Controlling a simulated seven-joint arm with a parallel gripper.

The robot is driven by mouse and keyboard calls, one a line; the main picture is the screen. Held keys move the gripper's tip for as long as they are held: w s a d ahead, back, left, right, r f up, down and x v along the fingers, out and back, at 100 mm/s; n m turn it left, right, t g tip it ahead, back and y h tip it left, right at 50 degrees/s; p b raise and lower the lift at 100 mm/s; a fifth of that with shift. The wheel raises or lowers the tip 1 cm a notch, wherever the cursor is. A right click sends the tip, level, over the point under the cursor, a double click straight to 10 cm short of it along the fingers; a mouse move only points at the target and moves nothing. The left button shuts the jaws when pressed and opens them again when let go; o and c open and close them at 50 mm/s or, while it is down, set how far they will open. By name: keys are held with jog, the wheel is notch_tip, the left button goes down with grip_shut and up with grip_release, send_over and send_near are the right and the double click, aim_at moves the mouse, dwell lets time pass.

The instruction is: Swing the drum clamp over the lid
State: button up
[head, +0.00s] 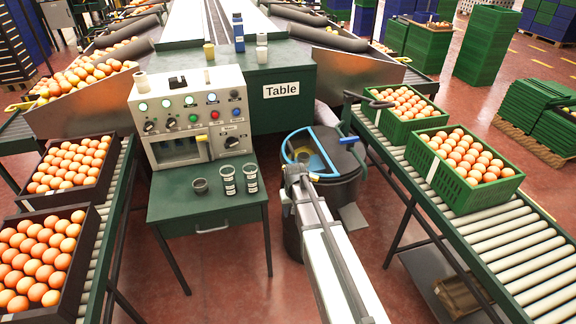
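A dark drum (345,192) stands on the floor right of the green desk. Its top has a blue-rimmed part (289,143) on the left and a dark lid section (347,161) on the right. What looks like the clamp is a dark lever with a blue handle (349,140) at the drum's back right edge; I cannot tell how it sits against the lid. My arm reaches up from the bottom, and my gripper (298,170) is over the front left of the drum top, apart from the blue handle. Its fingers are too small to read. My arm hides part of the drum's front.
A control panel (190,118) and several small cups (227,180) stand on the green desk (200,208) to the left. Dark crates (93,181) line the left conveyor.

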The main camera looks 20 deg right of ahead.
jog(key=w+d+r+n, duration=0.3)
jog(key=w+r+n, duration=0.1)
jog(key=w+r, duration=1.7)
jog(key=s+f+n, duration=0.1)
jog(key=f+n, duration=0.1)
jog(key=f, duration=0.2)
jog(key=s+f+n, duration=0.1)
jog(key=f+n, duration=0.1)
jog(key=f, duration=0.3)
jog(key=s+f+n+g, duration=0.1)
jog(key=f+n, duration=0.2)
jog(key=f, duration=0.1)
jog(key=shift+s+a+f, duration=0.1)
jog(key=shift+s+f, duration=0.1)
jog(key=shift+f, duration=0.1)
grip_shut()
